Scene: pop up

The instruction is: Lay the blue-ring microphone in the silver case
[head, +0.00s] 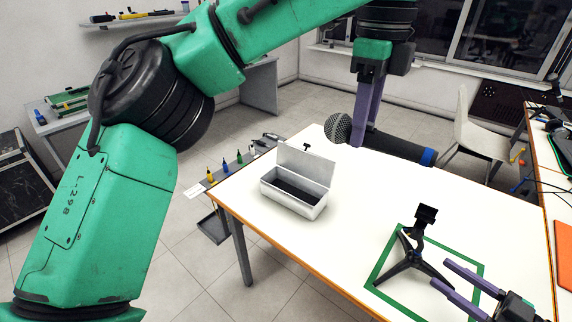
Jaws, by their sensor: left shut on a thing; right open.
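The blue-ring microphone (395,146) has a grey mesh head on the left and a dark body with a blue ring at its right end. My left gripper (363,132) points down and is shut on it near the head, holding it level above the table. The silver case (293,202) stands on the table below and to the left of the microphone, lid raised at the back, dark inside. My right gripper (440,276) is at the lower right, open, its fingers close to a black tripod stand.
The black tripod stand (412,256) stands inside a green square outline (385,262) on the white table (340,235). The table between case and stand is clear. A white chair (468,125) stands behind the table.

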